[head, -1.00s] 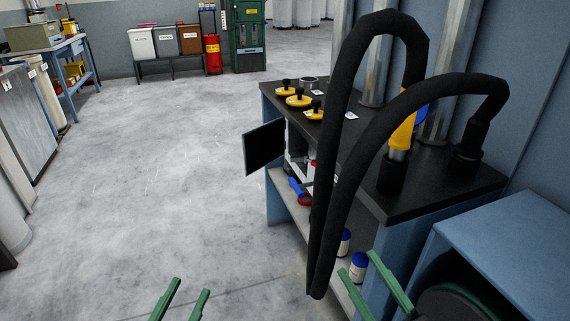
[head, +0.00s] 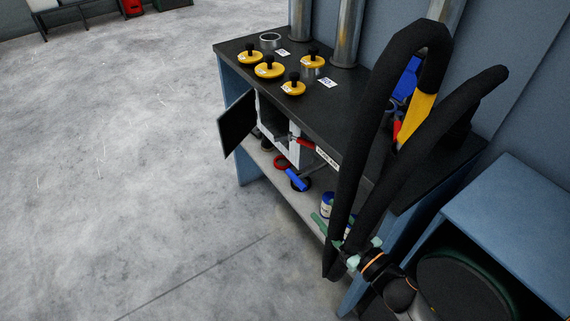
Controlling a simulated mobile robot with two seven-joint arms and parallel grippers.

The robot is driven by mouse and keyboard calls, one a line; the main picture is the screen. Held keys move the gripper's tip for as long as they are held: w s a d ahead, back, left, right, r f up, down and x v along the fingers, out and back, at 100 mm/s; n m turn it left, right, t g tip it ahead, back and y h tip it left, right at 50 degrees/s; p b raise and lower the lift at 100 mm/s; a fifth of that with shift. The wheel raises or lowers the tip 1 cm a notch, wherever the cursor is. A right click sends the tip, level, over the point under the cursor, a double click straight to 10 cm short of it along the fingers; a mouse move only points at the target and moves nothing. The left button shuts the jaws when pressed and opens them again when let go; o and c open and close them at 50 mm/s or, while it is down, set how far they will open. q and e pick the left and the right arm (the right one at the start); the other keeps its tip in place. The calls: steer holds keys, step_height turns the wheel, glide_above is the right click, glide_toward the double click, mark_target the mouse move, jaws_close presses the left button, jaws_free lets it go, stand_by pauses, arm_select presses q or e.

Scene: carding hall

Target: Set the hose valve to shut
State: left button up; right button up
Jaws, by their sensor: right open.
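A yellow fitting (head: 416,117) stands at the bench's right end, with a blue part (head: 406,82) and a red part (head: 397,130) beside it. Thick black hose partly hides all three. I cannot tell which part is the hose valve's handle, nor how it is set. The black hose (head: 372,110) arches over the bench and hangs in front of its edge. My right gripper (head: 328,228) is open at the hose's low end, below the bench top. The hose hides part of its green fingers, and I cannot tell whether they touch it. My left gripper is out of view.
The dark bench top (head: 340,108) holds several yellow black-knobbed discs (head: 269,70) and a metal ring (head: 270,40). A dark panel (head: 238,124) juts out in front. Blue-handled and red parts lie on the lower shelf (head: 262,165). A blue cabinet (head: 510,205) stands right. The floor left is clear.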

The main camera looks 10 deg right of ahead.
mark_target(297, 178)
steer(key=x, duration=1.2)
steer(key=shift+w+f, duration=0.15)
steer(key=shift+w, duration=0.15)
jaws_close()
stand_by(1.1)
